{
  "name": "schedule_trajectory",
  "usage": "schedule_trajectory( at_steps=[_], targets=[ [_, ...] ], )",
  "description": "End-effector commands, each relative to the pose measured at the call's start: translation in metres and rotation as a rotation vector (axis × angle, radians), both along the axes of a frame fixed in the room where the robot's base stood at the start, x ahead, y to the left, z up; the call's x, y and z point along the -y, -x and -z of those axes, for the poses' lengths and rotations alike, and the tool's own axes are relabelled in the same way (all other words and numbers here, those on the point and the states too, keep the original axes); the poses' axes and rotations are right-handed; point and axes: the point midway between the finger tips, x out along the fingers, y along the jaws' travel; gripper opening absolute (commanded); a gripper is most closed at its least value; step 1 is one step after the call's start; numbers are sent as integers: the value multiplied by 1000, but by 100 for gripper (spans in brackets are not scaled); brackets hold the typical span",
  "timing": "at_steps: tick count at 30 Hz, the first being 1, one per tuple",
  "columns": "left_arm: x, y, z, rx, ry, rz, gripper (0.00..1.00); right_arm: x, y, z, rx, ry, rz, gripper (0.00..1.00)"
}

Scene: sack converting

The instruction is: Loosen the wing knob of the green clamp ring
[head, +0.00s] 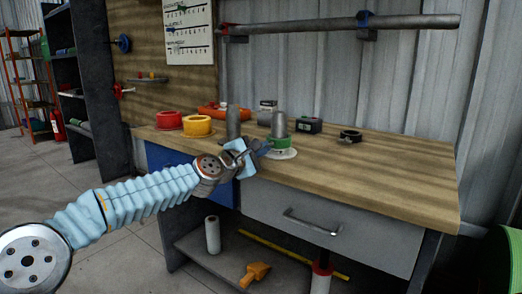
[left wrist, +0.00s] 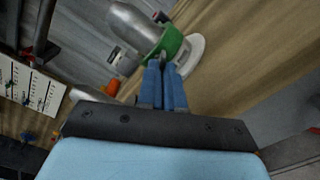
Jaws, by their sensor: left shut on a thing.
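The green clamp ring (head: 280,141) sits around the lower part of a grey metal cylinder (head: 279,124) on a white round base (head: 284,155) on the workbench. In the left wrist view the green ring (left wrist: 173,43), the shiny cylinder (left wrist: 132,22) and the white base (left wrist: 194,52) lie just beyond my fingertips. My left gripper (head: 264,147) reaches in from the left at the ring's near side. Its blue fingers (left wrist: 163,65) are close together, shut on the small dark wing knob (left wrist: 163,57), which they mostly hide. My right gripper is not in view.
The bench's front right (head: 390,180) is clear. A drawer handle (head: 312,222) sticks out below.

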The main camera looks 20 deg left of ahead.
Motion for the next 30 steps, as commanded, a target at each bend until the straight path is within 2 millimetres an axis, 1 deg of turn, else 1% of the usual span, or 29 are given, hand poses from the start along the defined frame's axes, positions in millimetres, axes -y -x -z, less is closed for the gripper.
schedule_trajectory(
  at_steps=[1, 6, 14, 17, 20, 27, 30],
  targets=[
    [0, 0, 1, -1, 0, 0, 7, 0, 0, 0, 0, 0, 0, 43],
    [0, 0, 1, 0, -1, 0, 32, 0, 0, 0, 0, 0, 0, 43],
    [0, 0, 0, 0, -1, 0, 32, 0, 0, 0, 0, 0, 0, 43],
    [-2, 3, 1, 1, -1, 0, 32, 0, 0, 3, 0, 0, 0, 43],
    [-7, 12, 3, 1, -1, -4, 32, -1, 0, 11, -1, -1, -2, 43],
    [-21, 46, 6, 0, -1, -7, 32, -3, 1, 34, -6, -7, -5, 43],
    [-25, 59, 5, 0, 0, -7, 32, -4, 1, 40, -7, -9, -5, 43]
  ],
)
